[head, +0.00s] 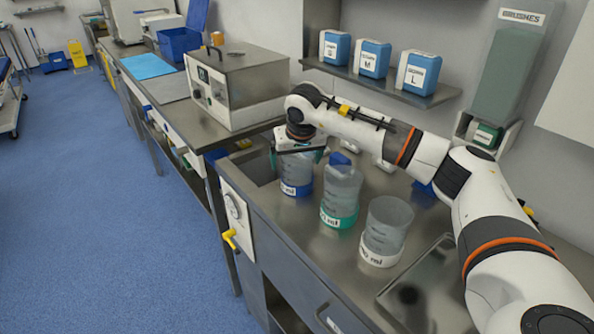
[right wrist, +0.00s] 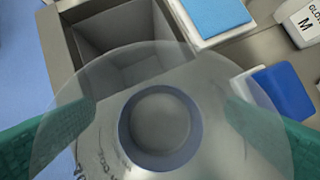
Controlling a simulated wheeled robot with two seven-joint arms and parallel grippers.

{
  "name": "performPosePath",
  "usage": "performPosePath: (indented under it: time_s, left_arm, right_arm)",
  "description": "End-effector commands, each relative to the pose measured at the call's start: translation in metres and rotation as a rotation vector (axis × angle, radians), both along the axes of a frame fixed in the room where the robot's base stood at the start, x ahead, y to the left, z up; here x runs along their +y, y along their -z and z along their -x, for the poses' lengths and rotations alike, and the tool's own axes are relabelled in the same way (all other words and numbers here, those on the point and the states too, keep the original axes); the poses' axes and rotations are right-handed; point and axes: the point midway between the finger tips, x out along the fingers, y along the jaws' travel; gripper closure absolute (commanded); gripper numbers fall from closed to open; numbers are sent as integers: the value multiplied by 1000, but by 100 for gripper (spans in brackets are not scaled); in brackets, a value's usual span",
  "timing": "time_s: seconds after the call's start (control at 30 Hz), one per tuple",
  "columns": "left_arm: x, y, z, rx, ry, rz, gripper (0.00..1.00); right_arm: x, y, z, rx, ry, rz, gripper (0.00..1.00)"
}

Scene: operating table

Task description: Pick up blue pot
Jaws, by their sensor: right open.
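The blue pot (head: 296,176) is a clear, graduated beaker with a blue band at its base. It stands upright on the steel counter, the farthest of three similar pots. My right gripper (head: 297,157) is open at the top of the blue pot, and its wrist hides the rim in the head view. In the right wrist view the pot (right wrist: 160,122) is seen from above, its round base in the middle. The teal fingers lie on either side of it; I cannot tell whether they touch it. My left gripper is not in view.
A green-banded pot (head: 340,197) and a white-banded pot (head: 384,232) stand nearer on the counter. A sink (right wrist: 120,42) lies beside the blue pot. A steel box machine (head: 237,85) is behind, and a shelf with glove boxes (head: 372,58) is on the wall.

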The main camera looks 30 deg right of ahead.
Motion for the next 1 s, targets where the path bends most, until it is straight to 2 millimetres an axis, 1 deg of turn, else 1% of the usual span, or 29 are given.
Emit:
performPosePath:
  time_s: [0.07,0.17,0.3,0.37,0.4,0.57,0.67,0.77,1.0]
  left_arm:
    - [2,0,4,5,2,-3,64]
    - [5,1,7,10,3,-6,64]
    - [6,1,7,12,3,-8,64]
    - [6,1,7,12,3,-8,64]
    - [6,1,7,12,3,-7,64]
    - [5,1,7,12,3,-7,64]
    - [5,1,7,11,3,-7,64]
    - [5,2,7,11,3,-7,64]
    - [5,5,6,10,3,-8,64]
  right_arm:
    - [0,0,0,0,0,0,6]
    - [0,0,0,0,0,0,20]
    - [0,-1,0,0,0,0,43]
    - [0,-1,0,0,0,0,53]
    - [0,-1,0,0,0,-1,55]
    - [0,-1,0,0,0,-1,55]
    - [0,-6,0,-2,1,-1,55]
    - [0,-19,-1,-5,0,-2,55]
    - [0,-68,-1,-6,1,-2,55]
